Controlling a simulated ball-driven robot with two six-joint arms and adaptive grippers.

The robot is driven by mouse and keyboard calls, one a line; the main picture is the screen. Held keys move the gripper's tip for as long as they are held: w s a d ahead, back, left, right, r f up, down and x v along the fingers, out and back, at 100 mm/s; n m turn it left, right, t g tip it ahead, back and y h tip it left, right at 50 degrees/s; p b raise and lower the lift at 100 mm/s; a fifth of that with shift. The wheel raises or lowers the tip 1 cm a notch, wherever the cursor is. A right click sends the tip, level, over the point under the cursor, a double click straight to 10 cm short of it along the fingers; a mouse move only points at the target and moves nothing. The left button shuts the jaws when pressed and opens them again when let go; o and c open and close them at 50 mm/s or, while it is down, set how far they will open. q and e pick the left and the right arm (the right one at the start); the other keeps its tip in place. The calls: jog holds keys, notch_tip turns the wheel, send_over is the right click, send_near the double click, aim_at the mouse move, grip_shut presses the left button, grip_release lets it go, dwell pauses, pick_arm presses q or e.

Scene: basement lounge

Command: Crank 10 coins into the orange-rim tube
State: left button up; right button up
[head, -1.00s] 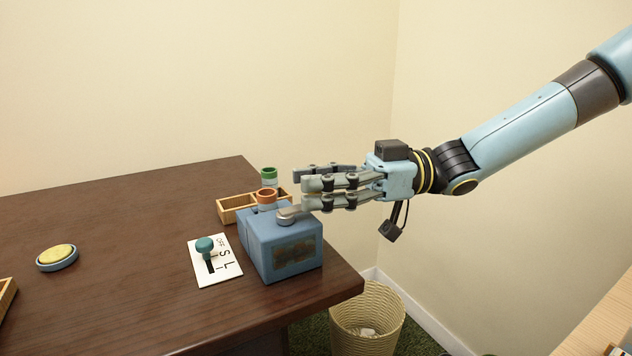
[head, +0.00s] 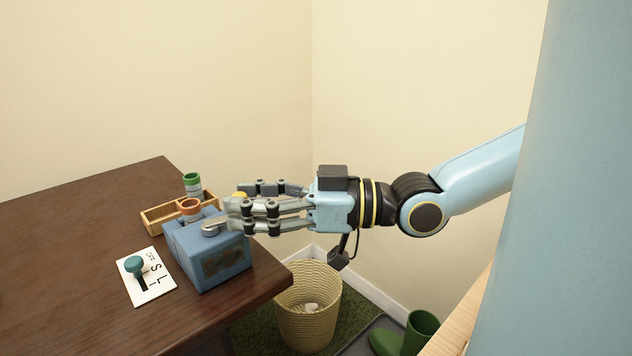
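A yellow knob (head: 239,195), apparently the crank's, shows between the fingertips of my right gripper (head: 237,204). The fingers look closed around it, though the near fingers hide its lower part. The orange-rim tube (head: 190,207) stands upright just behind the box; its inside is too small to read. The green-rim tube (head: 192,184) stands at the wooden tray. My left gripper is not in view.
The wooden tray (head: 153,222) lies behind the box. The dark table (head: 75,225) is clear to the left. A woven basket (head: 308,325) and a green boot (head: 418,335) stand on the floor, right of the table edge. Walls close off the back.

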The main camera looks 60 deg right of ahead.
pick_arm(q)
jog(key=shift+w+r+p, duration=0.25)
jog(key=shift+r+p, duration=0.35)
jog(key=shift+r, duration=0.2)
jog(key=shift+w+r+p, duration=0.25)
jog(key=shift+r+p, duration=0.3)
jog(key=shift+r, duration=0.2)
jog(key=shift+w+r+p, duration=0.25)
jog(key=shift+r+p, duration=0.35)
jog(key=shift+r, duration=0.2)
pick_arm(e)
jog(key=v, duration=0.9)
jog(key=shift+d, duration=0.15)
